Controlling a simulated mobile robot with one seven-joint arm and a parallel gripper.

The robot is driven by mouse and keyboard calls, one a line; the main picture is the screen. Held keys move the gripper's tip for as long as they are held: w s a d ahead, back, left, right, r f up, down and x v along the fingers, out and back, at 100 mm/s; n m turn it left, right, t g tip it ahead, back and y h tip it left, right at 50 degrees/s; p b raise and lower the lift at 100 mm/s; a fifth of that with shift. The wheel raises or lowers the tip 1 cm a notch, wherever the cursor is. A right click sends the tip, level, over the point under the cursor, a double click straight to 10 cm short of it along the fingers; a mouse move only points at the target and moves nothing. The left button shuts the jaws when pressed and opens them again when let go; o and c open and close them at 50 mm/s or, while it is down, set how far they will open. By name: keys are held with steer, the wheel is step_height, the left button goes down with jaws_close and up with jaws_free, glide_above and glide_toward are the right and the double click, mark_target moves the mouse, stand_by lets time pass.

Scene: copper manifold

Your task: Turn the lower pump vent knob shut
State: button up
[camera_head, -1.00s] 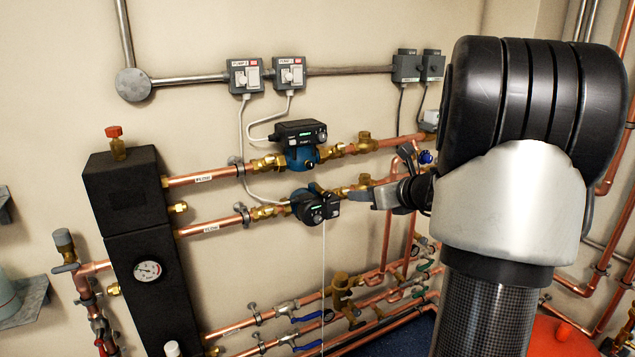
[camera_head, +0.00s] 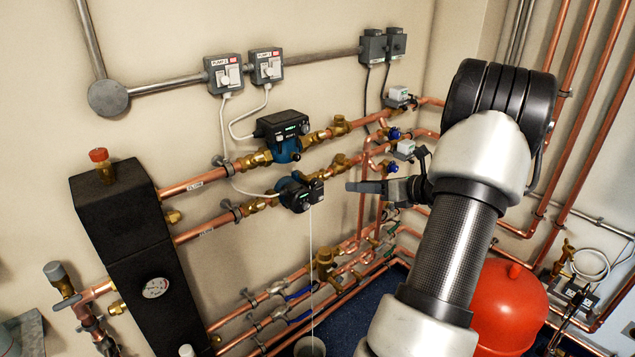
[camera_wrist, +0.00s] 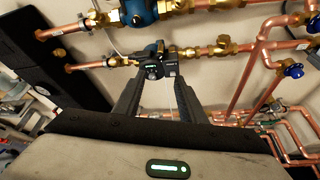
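The vent knob is too small to tell apart on the pump's front. My gripper (camera_head: 349,186) is to the right of the pump, with a gap between them in the head view. In the wrist view my gripper (camera_wrist: 156,82) has its two fingers apart, empty, with the lower pump (camera_wrist: 154,68) framed beyond and between the tips.
The upper pump (camera_head: 283,137) sits on the pipe just above. A black manifold block (camera_head: 125,240) with a gauge stands at left. Copper pipes with valves run below. A bucket (camera_head: 310,346) stands under the pale line. A red tank (camera_head: 510,305) is at right.

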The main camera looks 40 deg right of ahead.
mark_target(315, 184)
steer(key=p+x, duration=0.1)
steer(key=x, duration=1.4)
steer(key=shift+w+a+f, duration=0.1)
steer(key=shift+w+f, duration=0.05)
steer(key=shift+w, duration=0.15)
jaws_close()
